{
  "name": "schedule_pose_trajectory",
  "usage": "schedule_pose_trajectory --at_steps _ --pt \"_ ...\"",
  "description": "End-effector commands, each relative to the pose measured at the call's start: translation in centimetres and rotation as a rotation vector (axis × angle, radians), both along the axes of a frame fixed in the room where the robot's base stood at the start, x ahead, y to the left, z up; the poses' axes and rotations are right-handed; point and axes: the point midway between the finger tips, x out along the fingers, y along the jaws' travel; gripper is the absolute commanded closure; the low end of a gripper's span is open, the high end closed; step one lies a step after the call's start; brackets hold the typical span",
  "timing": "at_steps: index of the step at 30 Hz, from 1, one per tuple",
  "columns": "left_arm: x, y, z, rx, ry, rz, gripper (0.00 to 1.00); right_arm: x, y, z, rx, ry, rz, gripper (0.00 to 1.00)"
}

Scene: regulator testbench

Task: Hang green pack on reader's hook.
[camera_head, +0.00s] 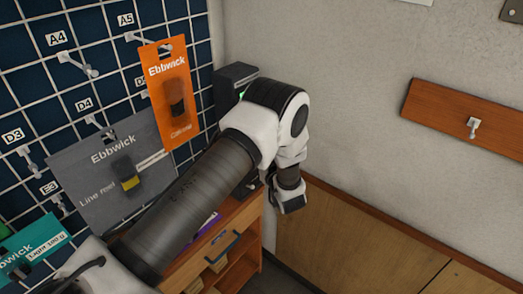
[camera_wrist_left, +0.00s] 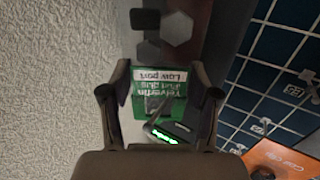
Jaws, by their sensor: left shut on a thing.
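The green pack (camera_wrist_left: 172,95) shows in the left wrist view, its print upside down, between the fingers of my left gripper (camera_wrist_left: 165,92), which is shut on it. A dark reader (camera_head: 232,80) with a small green display stands beside the pegboard in the head view, partly behind my left arm. A glowing green readout (camera_wrist_left: 167,136) shows just below the pack in the left wrist view, with a thin grey piece in front of the pack. The reader's hook is not clear. In the head view my left gripper (camera_head: 289,198) points down, and the green pack is hidden there.
A pegboard with hooks holds an orange pack (camera_head: 171,92), a grey pack (camera_head: 114,170) and a teal pack (camera_head: 35,246). A wooden rail (camera_head: 435,108) with one hook (camera_head: 473,127) is on the right wall. A wooden shelf unit (camera_head: 245,248) is below my arm.

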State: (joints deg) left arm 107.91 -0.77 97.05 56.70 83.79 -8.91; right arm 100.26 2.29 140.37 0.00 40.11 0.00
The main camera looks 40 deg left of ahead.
Motion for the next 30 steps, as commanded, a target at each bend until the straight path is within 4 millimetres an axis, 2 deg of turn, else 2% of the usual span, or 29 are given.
schedule_pose_trajectory --at_steps 5,6,8,9,20,23,30 --pt "0.0 0.0 0.0 0.0 0.0 0.0 0.74 0.0 0.0 0.0 0.0 0.0 0.0 0.6" --pt "0.0 0.0 0.0 0.0 0.0 0.0 0.35 0.0 0.0 0.0 0.0 0.0 0.0 0.6" --pt "0.0 0.0 0.0 0.0 0.0 0.0 0.14 0.0 0.0 0.0 0.0 0.0 0.0 0.6" --pt "0.0 0.0 0.0 0.0 0.0 0.0 0.1 0.0 0.0 0.0 0.0 0.0 0.0 0.6" --pt "-0.2 -0.4 0.0 0.0 0.0 -0.001 0.1 0.0 0.0 0.0 0.0 0.0 0.0 0.6" --pt "-0.8 -1.5 0.0 0.0 0.002 -0.004 0.1 0.0 0.0 0.0 0.0 0.0 0.0 0.6" --pt "-4.2 -6.5 0.0 0.003 0.003 -0.007 0.1 0.0 0.0 0.0 0.0 0.0 0.0 0.6"
